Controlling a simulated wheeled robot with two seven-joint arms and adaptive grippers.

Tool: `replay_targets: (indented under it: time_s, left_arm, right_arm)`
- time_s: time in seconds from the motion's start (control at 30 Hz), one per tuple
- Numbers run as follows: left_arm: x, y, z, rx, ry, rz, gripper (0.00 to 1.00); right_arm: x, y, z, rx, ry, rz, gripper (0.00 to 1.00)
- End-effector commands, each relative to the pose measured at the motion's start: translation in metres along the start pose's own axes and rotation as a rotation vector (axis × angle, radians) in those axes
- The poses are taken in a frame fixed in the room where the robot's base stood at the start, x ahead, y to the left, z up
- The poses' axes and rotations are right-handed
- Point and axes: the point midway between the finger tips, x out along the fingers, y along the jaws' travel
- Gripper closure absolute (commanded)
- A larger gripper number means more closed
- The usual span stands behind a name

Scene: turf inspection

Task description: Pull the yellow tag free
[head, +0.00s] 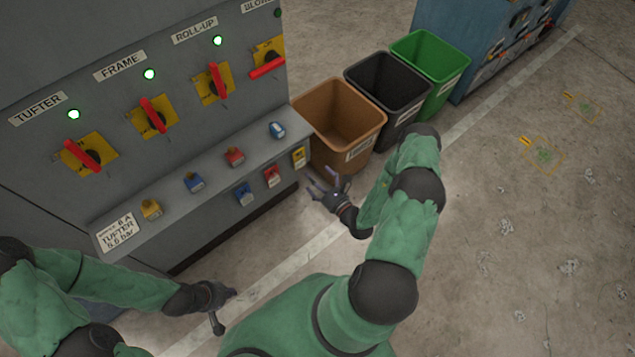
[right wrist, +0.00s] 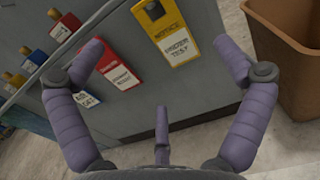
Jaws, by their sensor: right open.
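The yellow tag (head: 299,157) hangs at the right end of the grey panel's ledge. In the right wrist view the yellow tag (right wrist: 175,42) shows printed text and its upper part, and lies ahead between my finger tips. My right gripper (head: 323,184) is open and empty, just below and right of the tag in the head view. Its purple fingers (right wrist: 170,55) are spread either side, with no contact visible. My left gripper (head: 226,308) is low at the front of the cabinet, fingers apart and empty.
A red tag (head: 271,177) and a blue tag (head: 243,194) hang left of the yellow one. Colored padlock-like blocks sit on the ledge (head: 125,215). A brown bin (head: 345,108) stands close right, then a black bin (head: 390,85) and a green bin (head: 432,65). Floor at right is open.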

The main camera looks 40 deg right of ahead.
Motion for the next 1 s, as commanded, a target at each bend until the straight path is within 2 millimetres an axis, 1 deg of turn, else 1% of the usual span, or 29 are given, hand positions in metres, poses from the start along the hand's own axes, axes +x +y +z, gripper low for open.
replay_targets:
  time_s: [0.03,0.3,0.5,0.7,0.97,1.0]
  left_arm:
    - [0.004,-0.001,0.000,0.000,0.000,0.000,1.00]
    - [0.016,-0.006,-0.001,0.000,0.000,0.000,1.00]
    - [0.023,-0.008,-0.001,0.000,0.000,0.000,1.00]
    - [0.025,-0.009,-0.001,0.000,0.000,0.000,1.00]
    - [0.025,-0.009,-0.001,0.000,0.000,0.000,1.00]
    - [0.025,-0.009,-0.001,0.000,0.000,0.000,1.00]
  right_arm:
    - [0.009,0.001,-0.001,-0.002,-0.003,0.004,0.00]
    - [0.054,0.002,-0.002,-0.001,-0.002,0.007,0.00]
    - [0.079,0.002,-0.002,0.001,-0.001,0.006,0.00]
    - [0.089,0.002,0.000,0.002,0.000,0.005,0.00]
    - [0.090,0.002,0.000,0.002,0.000,0.004,0.00]
    - [0.090,0.002,0.000,0.002,0.000,0.004,0.03]
